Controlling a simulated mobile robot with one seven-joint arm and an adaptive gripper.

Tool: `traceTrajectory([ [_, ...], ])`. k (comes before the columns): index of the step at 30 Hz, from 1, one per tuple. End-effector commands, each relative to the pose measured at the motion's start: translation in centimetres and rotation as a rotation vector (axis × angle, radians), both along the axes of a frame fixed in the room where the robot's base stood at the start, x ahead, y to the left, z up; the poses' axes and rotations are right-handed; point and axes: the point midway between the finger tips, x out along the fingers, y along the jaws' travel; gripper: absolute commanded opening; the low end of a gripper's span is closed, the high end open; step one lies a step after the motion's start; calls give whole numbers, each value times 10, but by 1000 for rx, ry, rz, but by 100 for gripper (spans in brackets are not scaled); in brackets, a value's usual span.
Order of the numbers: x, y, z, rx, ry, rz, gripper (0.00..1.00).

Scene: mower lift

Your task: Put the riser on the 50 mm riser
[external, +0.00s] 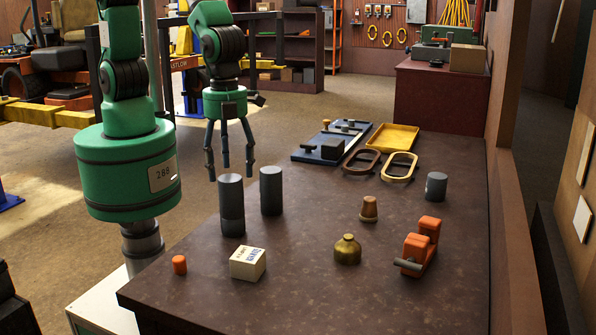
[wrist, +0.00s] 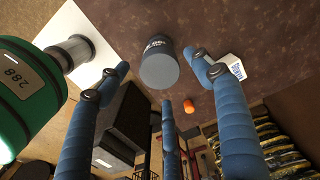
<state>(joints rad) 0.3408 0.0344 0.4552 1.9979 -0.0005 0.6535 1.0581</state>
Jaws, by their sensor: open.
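Two tall dark grey cylinders stand upright on the bench: a front left one (external: 231,212) and one behind it to the right (external: 271,190). A shorter grey cylinder (external: 436,186) stands alone at the right. They look like the risers; I cannot tell from the pictures which is the 50 mm one. My gripper (external: 229,172) is open and empty, with its fingers pointing down just above and behind the front left cylinder. In the wrist view, a grey cylinder (wrist: 160,70) with unreadable lettering lies between my spread fingers (wrist: 162,82), apart from them.
A small orange cylinder (external: 179,265), a white box (external: 248,263), a brass weight (external: 347,250), a brown cup-shaped piece (external: 369,208) and an orange clamp-like tool (external: 420,247) stand on the bench. A blue tray (external: 305,155), yellow tray (external: 390,138) and oval rings (external: 399,167) lie at the back.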

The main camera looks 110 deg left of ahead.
Motion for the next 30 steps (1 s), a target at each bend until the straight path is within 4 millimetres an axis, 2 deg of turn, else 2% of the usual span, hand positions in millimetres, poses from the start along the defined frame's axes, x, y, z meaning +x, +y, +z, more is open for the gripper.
traceTrajectory([
  [3,0,0,19,-1,-2,0,66],
  [9,0,0,34,0,0,0,66],
  [30,0,0,38,0,0,1,66],
])
